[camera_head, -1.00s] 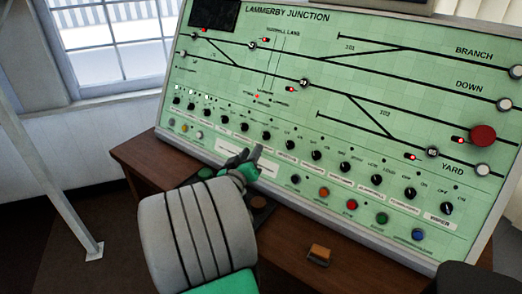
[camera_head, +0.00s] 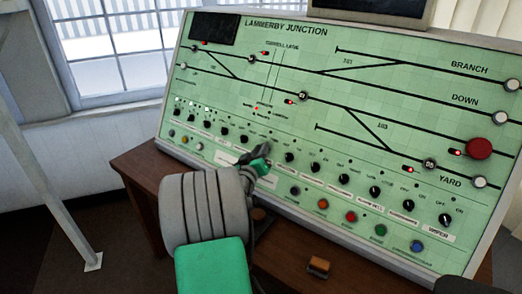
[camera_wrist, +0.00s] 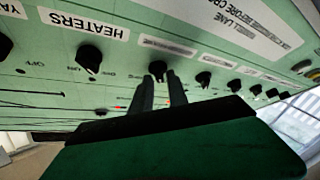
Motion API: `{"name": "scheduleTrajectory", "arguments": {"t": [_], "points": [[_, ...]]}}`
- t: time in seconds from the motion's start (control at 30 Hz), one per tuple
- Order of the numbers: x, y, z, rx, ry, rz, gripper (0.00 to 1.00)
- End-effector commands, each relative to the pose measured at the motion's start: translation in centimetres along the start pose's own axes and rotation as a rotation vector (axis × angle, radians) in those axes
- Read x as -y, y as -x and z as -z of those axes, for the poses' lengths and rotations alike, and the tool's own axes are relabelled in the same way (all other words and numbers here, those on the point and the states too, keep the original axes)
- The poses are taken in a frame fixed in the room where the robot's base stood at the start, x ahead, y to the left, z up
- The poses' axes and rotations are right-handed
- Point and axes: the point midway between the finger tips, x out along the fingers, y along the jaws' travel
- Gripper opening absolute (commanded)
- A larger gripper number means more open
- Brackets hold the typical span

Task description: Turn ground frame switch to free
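The green control panel (camera_head: 400,70) carries a row of black rotary switches along its lower part, such as this switch (camera_head: 315,167). The labels there are too small to read in the head view, so I cannot tell which is the ground frame switch. My gripper (camera_head: 265,152) is at this row, left of the middle. In the wrist view my gripper's two dark fingers (camera_wrist: 164,73) reach the row with a narrow gap between them. A switch at their tips is mostly hidden. The neighbouring switch (camera_wrist: 88,56) has the label HEATERS (camera_wrist: 88,26) beside it.
Coloured push buttons, such as a red button (camera_head: 351,216), lie below the switches. A large red knob (camera_head: 479,148) is at the panel's right. A small orange-topped box (camera_head: 319,266) sits on the wooden desk (camera_head: 285,262). A window (camera_head: 110,45) is at the left.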

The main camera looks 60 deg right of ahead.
Motion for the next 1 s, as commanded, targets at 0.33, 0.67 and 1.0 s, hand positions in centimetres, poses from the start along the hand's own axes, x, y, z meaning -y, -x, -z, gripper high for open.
{"name": "scheduleTrajectory", "arguments": {"t": [0.33, 0.67, 1.0], "points": [[0.02, 0.03, 0.01, 0.000, 0.000, 0.000, 0.00], [0.05, 0.03, -0.02, 0.000, -0.001, 0.000, 0.00], [0.62, 0.02, -0.71, -0.003, -0.069, -0.045, 0.00]]}}
